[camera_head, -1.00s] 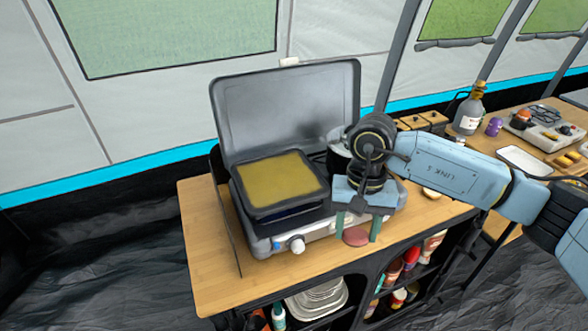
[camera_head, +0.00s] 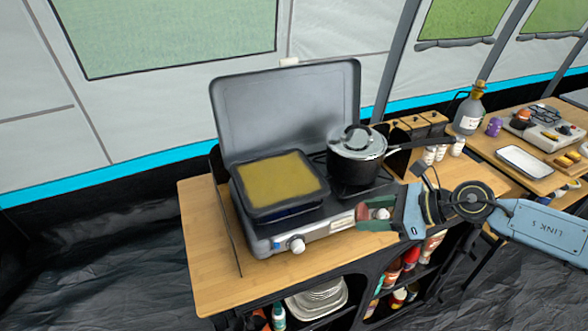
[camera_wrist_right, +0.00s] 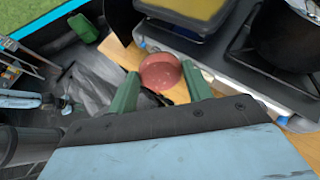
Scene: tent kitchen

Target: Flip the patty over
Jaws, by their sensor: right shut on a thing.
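The patty (camera_head: 380,213) is a reddish-brown disc at the front right of the stove. My right gripper (camera_head: 364,213) reaches in from the right and is shut on the patty, with one green finger on either side. In the right wrist view the patty (camera_wrist_right: 160,73) sits between the fingertips, above the wooden table. I cannot tell whether it still touches the tabletop. My left gripper is not in view.
A square pan with a yellow surface (camera_head: 282,180) sits on the left of the open stove (camera_head: 262,240). A lidded pot (camera_head: 355,170) stands on the right burner, its handle pointing right. The wooden table (camera_head: 205,270) is clear at front left.

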